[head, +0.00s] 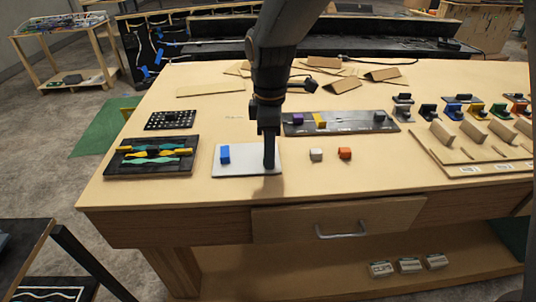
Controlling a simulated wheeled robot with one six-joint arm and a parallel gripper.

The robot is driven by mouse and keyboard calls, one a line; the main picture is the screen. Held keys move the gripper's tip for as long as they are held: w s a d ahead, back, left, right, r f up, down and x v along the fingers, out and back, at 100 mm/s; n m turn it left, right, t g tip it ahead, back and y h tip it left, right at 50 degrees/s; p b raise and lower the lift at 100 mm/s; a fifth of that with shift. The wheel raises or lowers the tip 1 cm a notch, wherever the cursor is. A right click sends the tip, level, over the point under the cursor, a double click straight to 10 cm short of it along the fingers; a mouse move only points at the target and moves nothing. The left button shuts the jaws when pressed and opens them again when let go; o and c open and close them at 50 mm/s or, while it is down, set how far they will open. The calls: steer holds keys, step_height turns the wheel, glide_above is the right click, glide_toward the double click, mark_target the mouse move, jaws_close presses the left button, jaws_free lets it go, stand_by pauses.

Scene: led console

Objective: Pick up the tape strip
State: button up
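My gripper (270,151) points straight down over the right part of a pale grey plate (246,171) on the wooden table. Its fingers overlap in this view, so their opening is hidden. Whether the tips touch the plate or hold something is not clear. A small blue block (225,154) stands on the plate's left part, apart from my gripper. I cannot pick out the tape strip with certainty; anything behind or between the fingers is hidden.
A black tray (113,169) with teal and yellow pieces lies left of the plate. A dark console panel (343,126) with coloured blocks lies behind right. A white block (316,154) and an orange block (345,153) stand right. The table's front right is clear.

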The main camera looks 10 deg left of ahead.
steer(key=shift+f, duration=0.1)
jaws_close()
step_height(320, 180, up, 14)
steer(key=p, duration=0.1)
steer(key=shift+p, duration=0.35)
stand_by(0.6)
